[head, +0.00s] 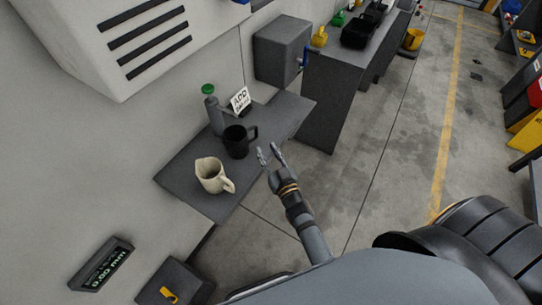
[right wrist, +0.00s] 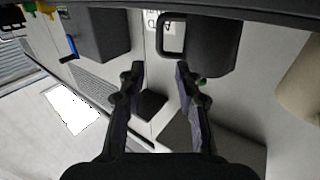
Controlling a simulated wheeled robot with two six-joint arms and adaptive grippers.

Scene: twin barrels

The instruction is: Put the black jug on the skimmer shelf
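The black jug (head: 236,142) stands upright on a grey wall shelf (head: 184,163), its handle toward the right. In the right wrist view the black jug (right wrist: 213,45) and its handle show at the top, beyond the fingertips. My right gripper (head: 269,153) is open and empty, just right of the jug's handle and apart from it. Its two spread fingers also show in the right wrist view (right wrist: 160,72). No label marks any surface as the skimmer shelf. My left gripper is not in view.
A cream jug (head: 210,174) stands in front of the black jug. A grey bottle with a green cap (head: 213,115) and a white sign (head: 240,100) stand behind it. A grey wall box (head: 283,50) and a bench (head: 335,90) lie beyond. The right end of the shelf is bare.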

